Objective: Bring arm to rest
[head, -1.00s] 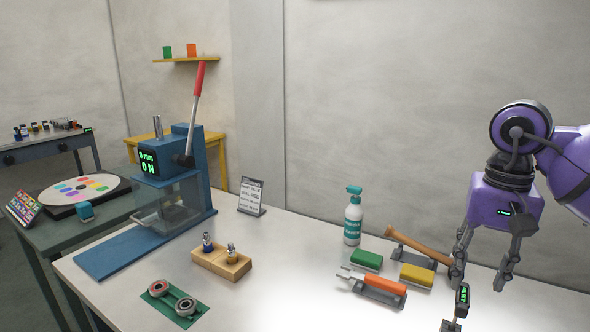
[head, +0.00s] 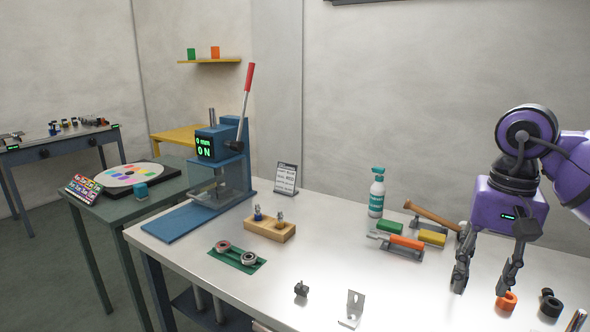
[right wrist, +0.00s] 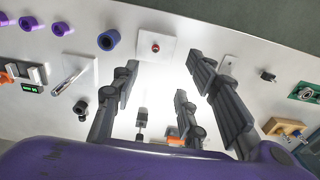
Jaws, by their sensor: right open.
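My right gripper (head: 484,286) hangs at the right over the white worktable (head: 330,262), fingers down, apart and empty. In the right wrist view its dark fingers (right wrist: 165,85) are spread, with bare table between them. My left gripper does not show.
A blue press (head: 234,160), wooden block (head: 262,232) and green mat (head: 236,262) are left. A metal bracket (head: 351,309) and small black part (head: 301,289) lie in front.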

